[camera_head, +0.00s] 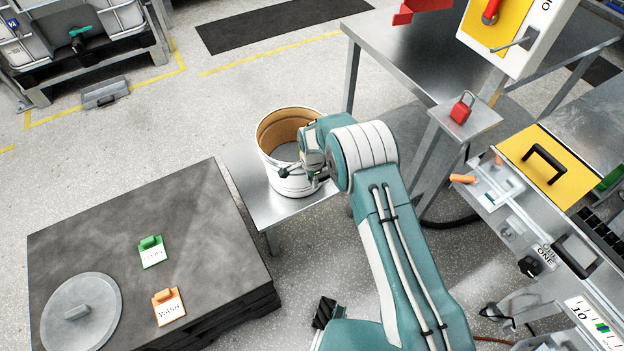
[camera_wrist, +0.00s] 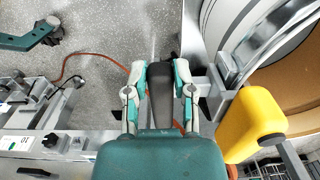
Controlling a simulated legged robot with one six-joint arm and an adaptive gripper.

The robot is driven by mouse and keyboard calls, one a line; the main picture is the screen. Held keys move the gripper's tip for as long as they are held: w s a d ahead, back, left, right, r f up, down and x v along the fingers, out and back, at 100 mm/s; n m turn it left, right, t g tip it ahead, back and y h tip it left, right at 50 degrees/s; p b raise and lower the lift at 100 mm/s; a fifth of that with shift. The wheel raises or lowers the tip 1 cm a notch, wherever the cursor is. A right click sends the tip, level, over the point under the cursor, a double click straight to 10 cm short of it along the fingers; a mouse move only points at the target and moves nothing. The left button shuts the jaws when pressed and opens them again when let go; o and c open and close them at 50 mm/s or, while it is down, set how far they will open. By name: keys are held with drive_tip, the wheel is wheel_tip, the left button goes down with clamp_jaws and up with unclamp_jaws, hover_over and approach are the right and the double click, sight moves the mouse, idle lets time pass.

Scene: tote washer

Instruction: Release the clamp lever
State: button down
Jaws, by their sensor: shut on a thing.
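The clamp lever (camera_wrist: 160,100) is a dark grey bar in the wrist view. My gripper (camera_wrist: 160,76) is shut on it, with one finger on each side. The lever lies beside the rim of a white drum (camera_wrist: 268,30), whose tan inside shows at the right. In the head view the open drum (camera_head: 275,170) stands upright on a small metal stand (camera_head: 252,196). My forearm and wrist cover its right side there, so the lever and my fingertips cannot be made out clearly.
A yellow block (camera_wrist: 250,120) sits close to my gripper's right. A dark platform (camera_head: 120,230) at the left holds a round grey lid (camera_head: 80,315), a green tag (camera_head: 151,252) and an orange tag (camera_head: 168,306). A steel bench (camera_head: 405,50) and control box (camera_head: 512,35) stand at the right.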

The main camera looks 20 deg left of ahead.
drive_tip(key=shift+c, duration=2.2)
unclamp_jaws()
wheel_tip(320, 180, up, 12)
drive_tip(key=shift+f, duration=0.1)
drive_tip(key=s+d+r+n+t, duration=0.1)
drive_tip(key=s+d+r+n, duration=0.1)
drive_tip(key=d+r, duration=0.95)
drive_tip(key=s+d+r+n+t, duration=0.1)
drive_tip(key=s+d+r+n, duration=0.1)
drive_tip(key=d+r, duration=1)
drive_tip(key=s+d+r+n+t, duration=0.1)
drive_tip(key=s+d+r, duration=0.1)
drive_tip(key=s+d, duration=0.2)
drive_tip(key=s+d+r+n+t, duration=0.1)
drive_tip(key=s+d+r, duration=0.2)
drive_tip(key=s, duration=0.8)
drive_tip(key=s+d+r+n+t, duration=0.1)
drive_tip(key=s+d+r+n, duration=0.1)
drive_tip(key=s+d, duration=0.4)
drive_tip(key=shift+s+r+t, duration=0.3)
drive_tip(key=shift+s+r, duration=0.35)
drive_tip(key=shift+s, duration=0.1)
